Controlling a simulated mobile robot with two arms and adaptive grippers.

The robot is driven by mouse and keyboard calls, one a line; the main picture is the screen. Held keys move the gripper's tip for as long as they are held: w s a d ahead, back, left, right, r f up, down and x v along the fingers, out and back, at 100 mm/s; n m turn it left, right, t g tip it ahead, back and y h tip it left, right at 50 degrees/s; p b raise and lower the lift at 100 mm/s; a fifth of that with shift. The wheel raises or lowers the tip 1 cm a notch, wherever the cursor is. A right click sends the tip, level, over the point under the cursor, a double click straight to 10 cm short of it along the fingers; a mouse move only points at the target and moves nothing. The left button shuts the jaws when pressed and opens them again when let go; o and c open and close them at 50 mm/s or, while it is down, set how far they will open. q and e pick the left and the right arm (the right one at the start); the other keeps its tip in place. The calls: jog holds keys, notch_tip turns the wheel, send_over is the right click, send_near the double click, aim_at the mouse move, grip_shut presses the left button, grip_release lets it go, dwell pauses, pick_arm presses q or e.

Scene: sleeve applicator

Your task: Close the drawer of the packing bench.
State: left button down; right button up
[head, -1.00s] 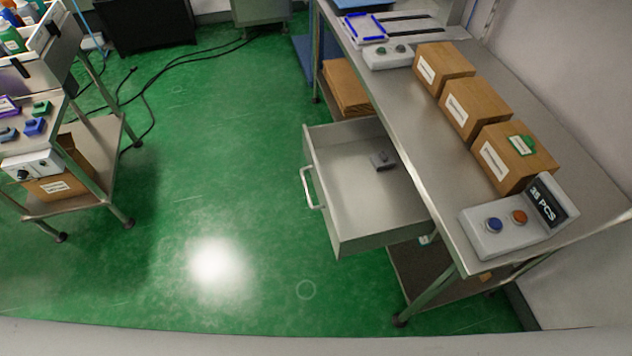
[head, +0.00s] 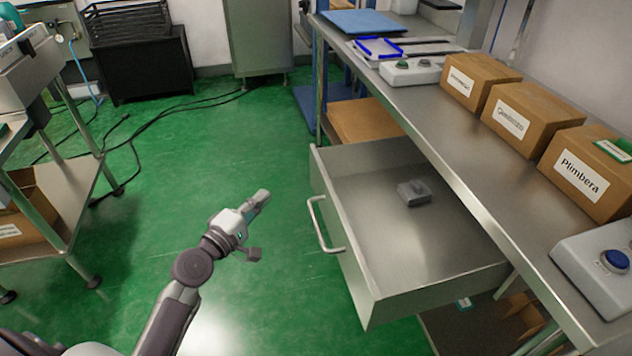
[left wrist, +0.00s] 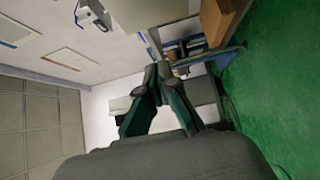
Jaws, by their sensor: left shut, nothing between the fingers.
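The packing bench (head: 455,150) stands on the right with its metal drawer (head: 372,285) pulled well out toward the left. The drawer's bar handle (head: 322,226) is on its left-facing front. A small grey block (head: 413,192) lies inside the drawer. My left gripper (head: 262,197) is to the left of the handle, apart from it, over the green floor. In the left wrist view the left gripper (left wrist: 157,75) has its fingertips together with nothing between them. My right gripper is in neither view.
Cardboard boxes (head: 520,117) and a control box with a blue button (head: 614,260) stand on the bench top. A trolley (head: 70,190) is at the left. Cables lie on the floor behind. Green floor (head: 250,130) is clear between trolley and bench.

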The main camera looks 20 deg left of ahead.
pick_arm(q)
jog(key=w+d, duration=0.5)
jog(key=w, duration=0.7)
jog(key=shift+d+p, duration=0.15)
jog(key=shift+p, duration=0.15)
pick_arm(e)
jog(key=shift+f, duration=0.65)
pick_arm(q)
jog(key=shift+r, duration=0.1)
